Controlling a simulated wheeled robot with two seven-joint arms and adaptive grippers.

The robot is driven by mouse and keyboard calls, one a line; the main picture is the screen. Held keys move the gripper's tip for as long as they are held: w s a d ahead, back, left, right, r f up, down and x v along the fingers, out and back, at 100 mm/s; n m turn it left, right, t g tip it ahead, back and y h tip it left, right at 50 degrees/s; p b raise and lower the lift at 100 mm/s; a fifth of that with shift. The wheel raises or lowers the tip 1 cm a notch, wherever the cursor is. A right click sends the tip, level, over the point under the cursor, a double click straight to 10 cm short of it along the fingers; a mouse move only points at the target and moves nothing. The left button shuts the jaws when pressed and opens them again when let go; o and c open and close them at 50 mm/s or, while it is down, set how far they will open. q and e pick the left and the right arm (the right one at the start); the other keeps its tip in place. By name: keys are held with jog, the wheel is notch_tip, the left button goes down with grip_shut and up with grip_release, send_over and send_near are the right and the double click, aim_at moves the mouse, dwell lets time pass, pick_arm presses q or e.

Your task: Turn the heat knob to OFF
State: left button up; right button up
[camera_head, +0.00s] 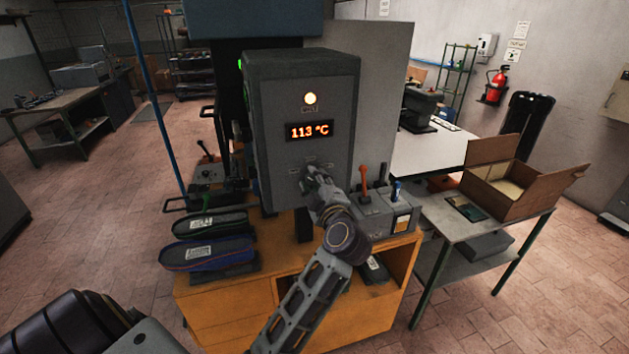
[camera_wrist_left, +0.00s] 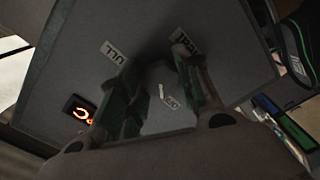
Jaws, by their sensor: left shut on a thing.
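The grey control box (camera_head: 300,100) stands in the middle of the head view, with a lit lamp (camera_head: 310,98) and a display (camera_head: 309,131) reading 113 °C. My left gripper (camera_head: 313,177) is at the lower front of the box and hides the heat knob there. In the left wrist view, the fingers of my left gripper (camera_wrist_left: 158,75) are shut around the grey knob (camera_wrist_left: 158,98), close against the panel. A short white mark shows between the fingers. Small labels surround the knob; I cannot read them all surely. My right gripper is not in view.
An open carton (camera_head: 505,180) is on the right table.

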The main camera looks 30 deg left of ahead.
pick_arm(q)
jog(key=shift+f+n, duration=0.1)
jog(key=shift+n, duration=0.4)
jog(key=o, duration=1)
jog(key=shift+o, duration=0.2)
jog(key=shift+s+d, duration=0.1)
jog(key=v, duration=1.1)
jog(key=shift+s+d, duration=0.25)
jog(key=shift+d, duration=0.1)
